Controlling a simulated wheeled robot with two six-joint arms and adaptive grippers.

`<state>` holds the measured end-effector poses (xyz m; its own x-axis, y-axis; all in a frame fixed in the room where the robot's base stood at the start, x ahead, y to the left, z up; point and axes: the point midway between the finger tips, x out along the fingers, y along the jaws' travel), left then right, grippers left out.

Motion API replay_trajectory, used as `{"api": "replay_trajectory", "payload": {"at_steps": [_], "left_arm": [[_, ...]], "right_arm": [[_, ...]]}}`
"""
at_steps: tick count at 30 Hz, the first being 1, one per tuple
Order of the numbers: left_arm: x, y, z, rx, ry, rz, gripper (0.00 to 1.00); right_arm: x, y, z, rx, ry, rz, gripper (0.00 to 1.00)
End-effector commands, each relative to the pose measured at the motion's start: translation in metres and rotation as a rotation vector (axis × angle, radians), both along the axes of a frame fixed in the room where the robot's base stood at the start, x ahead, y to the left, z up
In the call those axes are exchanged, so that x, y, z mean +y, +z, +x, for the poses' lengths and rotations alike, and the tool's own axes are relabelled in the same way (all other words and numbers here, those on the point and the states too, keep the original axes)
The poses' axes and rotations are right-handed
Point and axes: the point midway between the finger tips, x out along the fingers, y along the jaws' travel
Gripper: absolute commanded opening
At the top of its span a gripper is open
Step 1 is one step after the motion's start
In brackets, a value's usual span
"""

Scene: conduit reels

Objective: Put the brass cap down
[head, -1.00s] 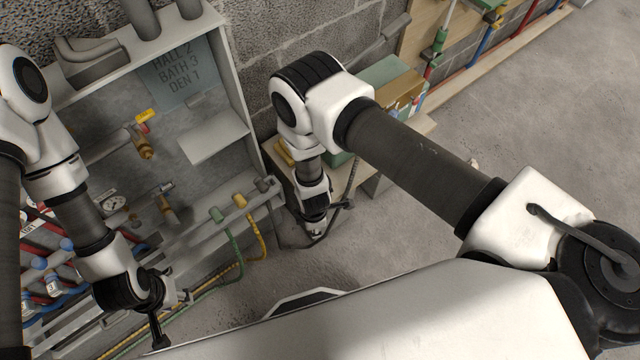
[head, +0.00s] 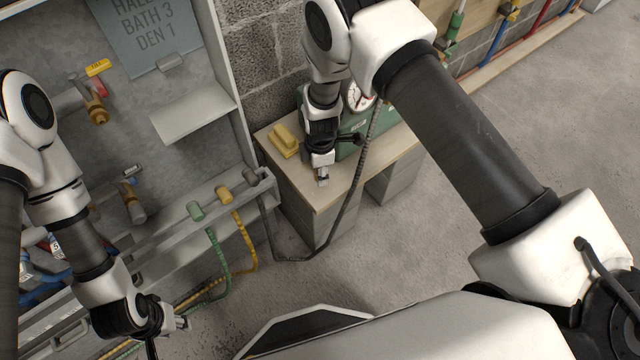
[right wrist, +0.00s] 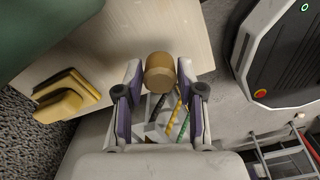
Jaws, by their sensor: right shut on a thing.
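The brass cap (right wrist: 160,72) is a short, dull gold cylinder in the right wrist view. It sits between the purple pads of my right gripper (right wrist: 161,80), which is shut on it. In the head view my right gripper (head: 322,174) points down at the front part of the wooden bench top (head: 345,180). The cap cannot be made out there, and whether it touches the wood is unclear. My left gripper (head: 172,328) hangs empty at the lower left, by the wall cabinet; its finger gap is not clear.
A yellow block (head: 284,140) lies on the bench left of my right gripper. A green case (head: 352,145) with a gauge stands behind it. Yellow and green hoses (head: 249,245) hang from the open wall cabinet (head: 180,180). The bench's front right part is bare.

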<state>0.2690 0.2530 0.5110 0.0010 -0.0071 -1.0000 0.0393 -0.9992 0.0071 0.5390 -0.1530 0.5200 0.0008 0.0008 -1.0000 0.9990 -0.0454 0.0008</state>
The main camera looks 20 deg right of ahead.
Motion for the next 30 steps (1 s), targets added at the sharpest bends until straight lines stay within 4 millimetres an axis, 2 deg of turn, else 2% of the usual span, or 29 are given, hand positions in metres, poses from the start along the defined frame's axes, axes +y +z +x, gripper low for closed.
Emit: {"api": "replay_trajectory", "payload": {"at_steps": [1,4,15,16,17,18,26,30], "left_arm": [[0.0,-0.018,0.0,0.0,0.0,0.0,0.4],[0.0,-0.036,0.0,0.001,0.0,0.0,0.4],[0.0,-0.034,0.0,0.001,0.0,0.0,0.4],[0.0,-0.033,0.0,0.001,0.0,0.0,0.4],[0.0,-0.033,0.0,0.001,0.0,0.0,0.4],[0.0,-0.033,0.0,0.001,0.0,0.0,0.4],[0.0,-0.033,0.0,0.001,0.0,0.0,0.4],[0.0,-0.029,0.0,0.001,0.0,0.0,0.4]], "right_arm": [[0.0,-0.017,0.0,0.0,0.0,0.0,0.0],[0.0,-0.03,0.0,0.0,0.0,0.0,0.0],[0.0,-0.029,-0.001,0.001,0.0,0.0,0.0],[0.0,-0.029,-0.001,0.0,0.0,0.0,0.48],[0.0,-0.029,-0.001,0.0,0.0,0.0,0.59],[0.0,-0.029,-0.001,0.0,0.0,0.0,0.63],[0.0,-0.028,-0.001,0.0,0.0,0.0,0.63],[0.0,-0.016,0.0,0.0,0.0,0.0,0.63]]}}
